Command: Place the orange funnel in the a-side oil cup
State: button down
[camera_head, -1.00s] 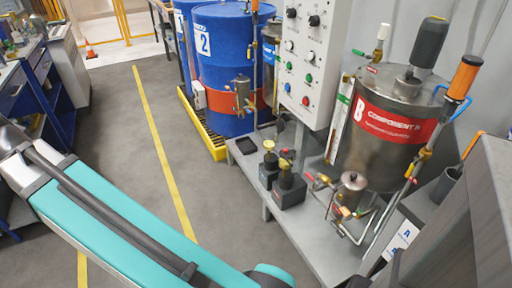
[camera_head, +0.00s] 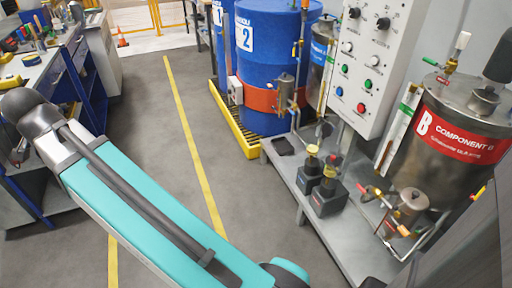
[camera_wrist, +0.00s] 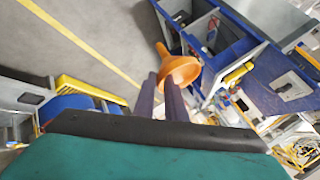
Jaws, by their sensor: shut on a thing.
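The orange funnel (camera_wrist: 182,70) shows in the wrist view, just beyond the tips of my gripper (camera_wrist: 163,82). My gripper's two dark fingers are shut on it, and it is held up over the floor area. The funnel's wide mouth faces toward the lower right and its narrow spout points up and left. In the head view the funnel and my gripper are out of sight. I cannot make out an oil cup marked for the a-side in either current view.
A tank (camera_head: 457,135) labelled Component B stands on a grey bench (camera_head: 350,238) at the right, beside a white control panel (camera_head: 376,60). Blue drums (camera_head: 270,75) stand on a yellow pallet (camera_head: 238,135). A workbench (camera_head: 70,60) is at the left. The floor between is clear.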

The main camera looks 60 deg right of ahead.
dwell(0.3)
jog(key=s+d+f+m+g+h, duration=0.1)
jog(key=d+f+m, duration=0.1)
jog(key=d, duration=0.9)
jog(key=s+d+f+m+g+h, duration=0.1)
jog(key=d+f+m+h, duration=0.15)
jog(key=d, duration=0.85)
jog(key=s+d+f+m+g+h, duration=0.1)
jog(key=d+f+m, duration=0.15)
jog(key=d, duration=0.95)
jog(key=s+d+f+m+g, duration=0.1)
jog(key=s+d+f, duration=0.1)
jog(key=s+d, duration=0.35)
jog(key=s+d+f+m+g+p, duration=0.1)
jog(key=s+d+f, duration=0.1)
jog(key=d, duration=0.7)
jog(key=s+d+f+m+g, duration=0.1)
jog(key=s+d+f, duration=0.1)
jog(key=s+d, duration=0.35)
jog(key=s+d+f+m+g, duration=0.2)
jog(key=s+d+f, duration=0.3)
jog(key=s+d, duration=0.6)
jog(key=s+d+f+m+g+p, duration=0.1)
jog(key=s+d+f+m+g, duration=0.2)
jog(key=s+d, duration=0.9)
jog(key=s+f+m, duration=0.1)
jog(key=s, duration=0.5)
jog(key=shift+f+h, duration=0.35)
notch_tip(320, 180, down, 6)
